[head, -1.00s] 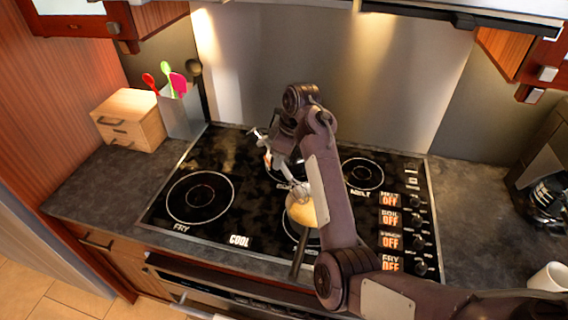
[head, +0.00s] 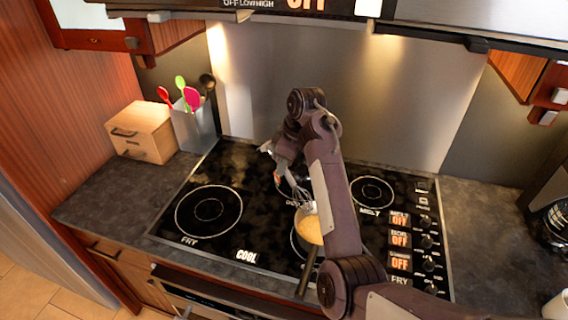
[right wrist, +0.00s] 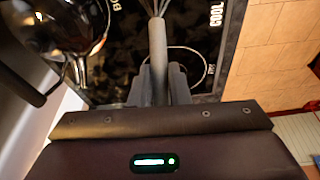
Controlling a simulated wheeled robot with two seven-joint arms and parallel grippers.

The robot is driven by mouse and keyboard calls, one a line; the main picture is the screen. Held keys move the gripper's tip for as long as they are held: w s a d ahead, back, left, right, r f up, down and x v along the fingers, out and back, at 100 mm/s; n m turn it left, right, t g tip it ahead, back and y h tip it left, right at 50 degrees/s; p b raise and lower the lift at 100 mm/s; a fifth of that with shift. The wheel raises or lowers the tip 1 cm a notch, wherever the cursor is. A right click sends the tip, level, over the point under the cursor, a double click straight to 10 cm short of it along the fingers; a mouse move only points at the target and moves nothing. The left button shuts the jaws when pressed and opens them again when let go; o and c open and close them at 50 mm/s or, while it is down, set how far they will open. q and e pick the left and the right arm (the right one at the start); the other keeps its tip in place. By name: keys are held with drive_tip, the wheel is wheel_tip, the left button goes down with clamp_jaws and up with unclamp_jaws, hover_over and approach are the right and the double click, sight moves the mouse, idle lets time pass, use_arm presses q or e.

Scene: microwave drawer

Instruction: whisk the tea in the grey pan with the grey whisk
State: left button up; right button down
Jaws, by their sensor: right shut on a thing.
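The grey pan (head: 306,266) is on the front middle burner, its handle towards the front edge. Orange-yellow tea (head: 309,229) fills it, and my arm covers its right side. My right gripper (head: 281,168) is beyond the pan, shut on the grey whisk (head: 301,196). The whisk slants down towards the pan, its wires overlapping the far edge of the tea. I cannot tell whether they touch the tea. In the right wrist view the whisk handle (right wrist: 158,62) stands between my gripper's dark fingers (right wrist: 163,85), wires at the top edge. My left gripper is not in view.
A shiny metal vessel (right wrist: 62,28) is at the left in the right wrist view. A utensil holder (head: 194,124) and a wooden drawer box (head: 141,132) stand left of the stove. The front left burner (head: 208,212) is clear. A white mug (head: 556,306) is at the lower right.

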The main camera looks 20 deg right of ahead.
drive_tip(key=shift+r, duration=0.15)
drive_tip(key=shift+r, duration=1.9)
drive_tip(key=shift+f, duration=0.1)
